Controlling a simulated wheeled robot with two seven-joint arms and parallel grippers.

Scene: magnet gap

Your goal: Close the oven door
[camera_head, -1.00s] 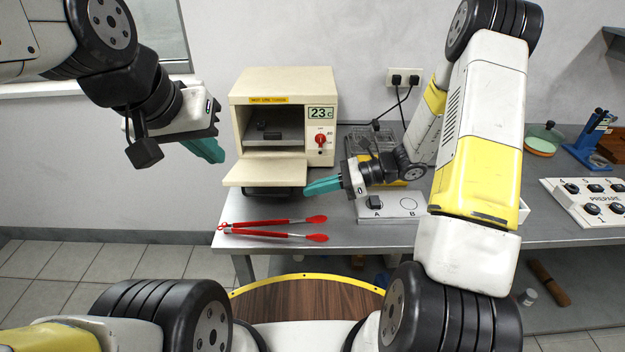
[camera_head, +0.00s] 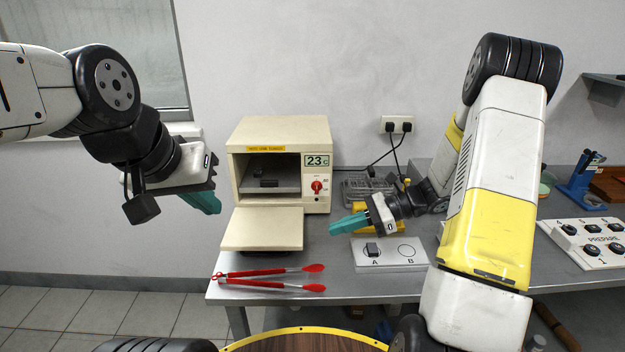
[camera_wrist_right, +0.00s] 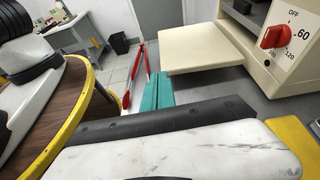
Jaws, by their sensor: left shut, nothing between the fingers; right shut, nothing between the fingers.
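The cream oven (camera_head: 322,137) stands on the grey bench with its front opening exposed. Its door (camera_head: 262,230) is folded down and lies about level in front of the opening. Dark small objects (camera_head: 275,172) sit inside on the shelf. My right gripper (camera_head: 338,227) is shut and empty, to the right of the door and apart from it. In the right wrist view its teal fingers (camera_wrist_right: 156,92) are together, with the door (camera_wrist_right: 203,50) beyond them. My left gripper (camera_head: 211,204) is shut and empty, left of the oven and apart from the door.
Red tongs (camera_head: 270,278) lie on the bench in front of the door. A plate marked A and B (camera_head: 390,257) with a dark block on A lies to the right. Cables hang from a wall socket (camera_head: 397,124).

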